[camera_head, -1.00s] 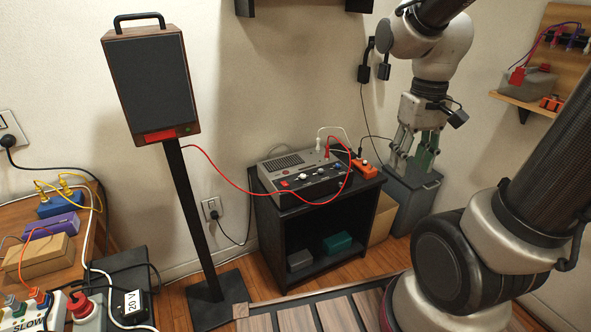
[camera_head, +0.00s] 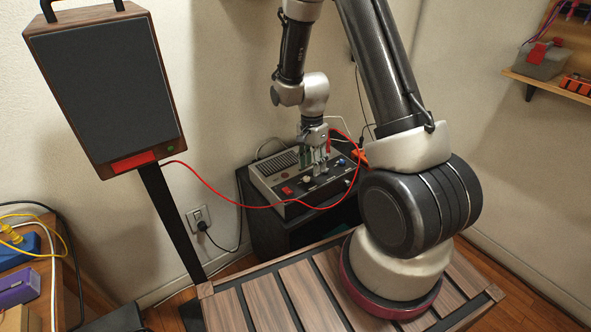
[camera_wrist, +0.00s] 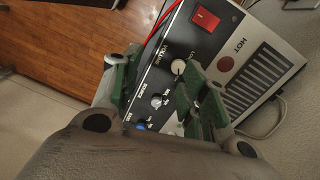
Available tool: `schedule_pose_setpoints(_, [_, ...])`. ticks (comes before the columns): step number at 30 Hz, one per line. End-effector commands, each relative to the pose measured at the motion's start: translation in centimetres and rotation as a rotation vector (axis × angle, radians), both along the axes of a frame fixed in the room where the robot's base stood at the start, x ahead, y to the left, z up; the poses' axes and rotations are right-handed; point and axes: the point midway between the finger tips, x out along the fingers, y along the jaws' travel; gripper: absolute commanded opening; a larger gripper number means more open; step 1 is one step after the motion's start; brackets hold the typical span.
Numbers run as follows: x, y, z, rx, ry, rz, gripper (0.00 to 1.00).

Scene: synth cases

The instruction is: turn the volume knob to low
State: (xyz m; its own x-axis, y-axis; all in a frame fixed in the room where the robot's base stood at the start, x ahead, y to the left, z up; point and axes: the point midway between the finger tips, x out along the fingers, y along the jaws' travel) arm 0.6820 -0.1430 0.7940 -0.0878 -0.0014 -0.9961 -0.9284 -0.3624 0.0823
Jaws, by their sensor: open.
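The grey and black amplifier box (camera_head: 272,180) sits on a dark stand. In the wrist view its black front panel has a red switch (camera_wrist: 205,19) and a pale round volume knob (camera_wrist: 178,67) beside the word VOLUME. My gripper (camera_head: 319,160) is over the control panel and points down. In the wrist view my gripper (camera_wrist: 158,78) is open, with green-padded fingers apart. The volume knob shows between them, close to the right finger. I cannot tell whether they touch. The knob's pointer direction is too small to read.
A smaller pale knob (camera_wrist: 156,101) and a blue knob (camera_wrist: 141,126) sit along the same panel. A red cable (camera_head: 235,196) hangs from the speaker (camera_head: 105,85) to the amplifier. A wall shelf (camera_head: 550,85) is at the right.

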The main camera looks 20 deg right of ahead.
Motion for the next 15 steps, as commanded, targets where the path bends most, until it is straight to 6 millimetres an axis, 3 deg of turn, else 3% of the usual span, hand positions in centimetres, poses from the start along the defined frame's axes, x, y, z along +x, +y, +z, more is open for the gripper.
schedule_pose_setpoints(6, [2.0,0.0,0.1,-0.010,-0.074,-0.209,0.44])
schedule_pose_setpoints(11, [2.4,0.0,0.0,-0.012,-0.089,-0.294,0.44])
schedule_pose_setpoints(15, [2.3,0.0,-1.3,-0.013,-0.085,-0.312,0.44])
